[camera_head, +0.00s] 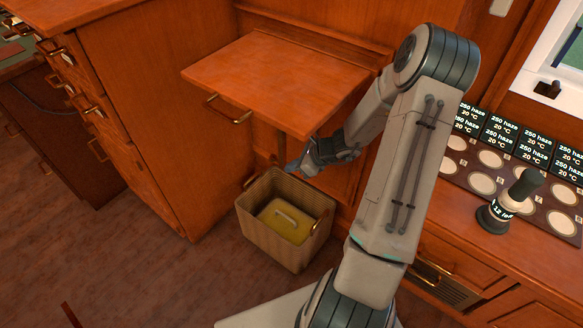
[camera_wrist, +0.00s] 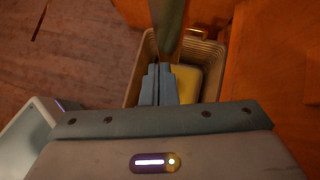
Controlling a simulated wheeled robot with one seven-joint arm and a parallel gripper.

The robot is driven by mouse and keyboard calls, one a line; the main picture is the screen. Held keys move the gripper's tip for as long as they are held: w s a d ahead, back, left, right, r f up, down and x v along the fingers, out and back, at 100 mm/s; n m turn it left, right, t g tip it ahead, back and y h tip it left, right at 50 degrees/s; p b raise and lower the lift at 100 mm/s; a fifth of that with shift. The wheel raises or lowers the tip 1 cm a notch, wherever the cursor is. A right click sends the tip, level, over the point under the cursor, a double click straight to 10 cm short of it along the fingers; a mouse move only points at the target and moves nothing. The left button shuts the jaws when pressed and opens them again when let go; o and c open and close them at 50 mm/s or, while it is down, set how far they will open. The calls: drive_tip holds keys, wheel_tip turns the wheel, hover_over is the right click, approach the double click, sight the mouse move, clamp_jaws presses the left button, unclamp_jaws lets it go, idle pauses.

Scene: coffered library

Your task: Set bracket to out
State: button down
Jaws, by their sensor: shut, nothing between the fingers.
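A wooden flap or shelf (camera_head: 285,78) with a brass handle at its front left corner stands out level from the cabinet front. I cannot make out a bracket for certain; the underside of the flap is hidden in the head view. A dark grey-green bar (camera_wrist: 168,22) runs from the top of the wrist view down to the fingertips and may be the bracket. My gripper (camera_head: 293,167) is below the flap's front right side, above the basket's back rim. In the wrist view my gripper (camera_wrist: 159,75) has its fingers together with nothing between them, close to the bar.
A woven basket (camera_head: 266,234) with a yellow lidded thing (camera_head: 285,222) inside stands on the floor just below my gripper. Drawers (camera_head: 85,95) are at left. A counter with round dials, labels and a dark-knobbed lever (camera_head: 524,187) is at right.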

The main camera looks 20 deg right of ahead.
drive_tip(key=shift+s, duration=0.1)
drive_tip(key=s+d+r+p, duration=0.3)
drive_tip(key=s+d+r, duration=0.2)
drive_tip(key=s+r, duration=0.2)
drive_tip(key=shift+s+d+p, duration=0.3)
drive_tip(key=shift+s+d, duration=0.1)
drive_tip(key=shift+s, duration=0.7)
